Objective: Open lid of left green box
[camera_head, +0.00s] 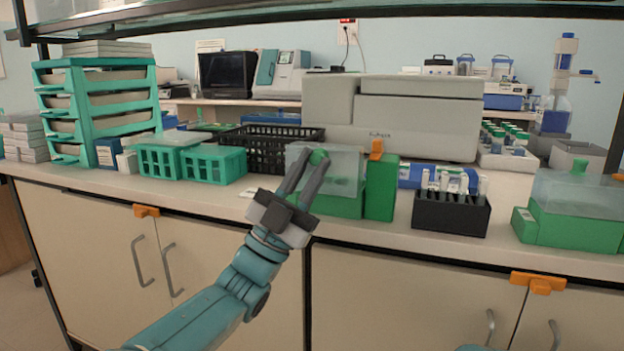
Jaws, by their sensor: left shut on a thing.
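The left green box (341,206) stands near the front edge of the bench, left of centre. Its clear lid (345,167) sits over it, with a green knob (319,157) on top. My left gripper (317,160) reaches up from the front, with its fingers in front of the lid and its tips around the knob. It is shut on the knob. I cannot tell whether there is a gap between lid and box. A second green box (566,233) with a clear lid (588,195) and green knob stands at the right. My right gripper is out of view.
A tall green block (381,189) with an orange part stands right beside the left box. A black tube rack (450,213) is farther right. A black basket (262,150) and teal baskets (214,166) are to the left. A large grey machine (400,115) stands behind.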

